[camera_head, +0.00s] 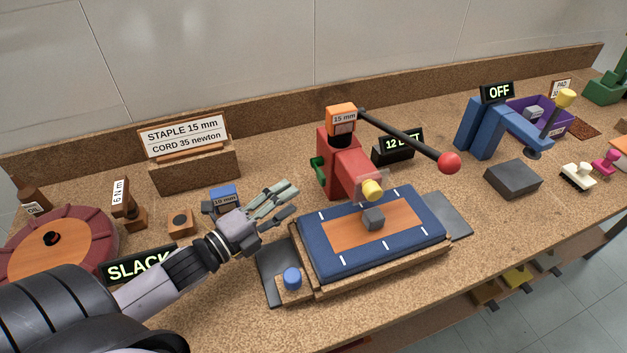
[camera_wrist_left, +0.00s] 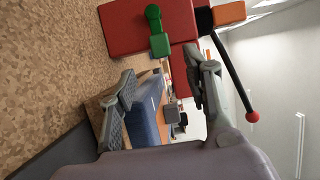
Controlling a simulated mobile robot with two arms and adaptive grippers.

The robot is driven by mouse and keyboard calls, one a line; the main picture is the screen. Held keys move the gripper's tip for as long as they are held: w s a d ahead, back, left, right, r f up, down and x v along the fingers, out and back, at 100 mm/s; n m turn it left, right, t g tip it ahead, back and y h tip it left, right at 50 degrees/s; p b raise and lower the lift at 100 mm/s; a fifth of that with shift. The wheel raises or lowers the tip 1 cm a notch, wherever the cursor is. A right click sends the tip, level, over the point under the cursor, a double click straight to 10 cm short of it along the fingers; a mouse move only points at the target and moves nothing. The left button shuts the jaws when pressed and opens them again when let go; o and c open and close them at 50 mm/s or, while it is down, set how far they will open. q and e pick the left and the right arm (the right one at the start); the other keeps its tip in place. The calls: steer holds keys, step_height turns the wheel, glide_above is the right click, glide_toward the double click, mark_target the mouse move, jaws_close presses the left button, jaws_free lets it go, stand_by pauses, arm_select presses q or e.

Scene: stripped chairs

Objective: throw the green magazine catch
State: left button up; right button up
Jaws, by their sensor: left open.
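The green magazine catch (camera_head: 318,169) sticks out of the left side of the red stapler press (camera_head: 342,165) at the middle of the bench. In the left wrist view the catch (camera_wrist_left: 158,32) shows near the top, a green knob with a block below it on the red body (camera_wrist_left: 190,25). My left gripper (camera_head: 285,207) is open and empty, to the left of the press and a little short of the catch. Its two fingers (camera_wrist_left: 160,95) show apart in the left wrist view, with the catch beyond them. My right gripper is not in view.
A blue padded board (camera_head: 330,262) with an orange panel lies in front of the press. A black lever with a red ball (camera_head: 449,163) reaches right from the press. A blue 10 mm block (camera_head: 222,196) stands close behind my left gripper. A sign stand (camera_head: 195,172) is farther back.

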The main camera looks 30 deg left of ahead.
mark_target(319, 179)
arm_select(q)
steer(key=x, duration=0.8)
steer(key=shift+w+d+p, duration=0.1)
steer(key=shift+w+p, duration=0.15)
steer(key=shift+p, duration=0.15)
jaws_close()
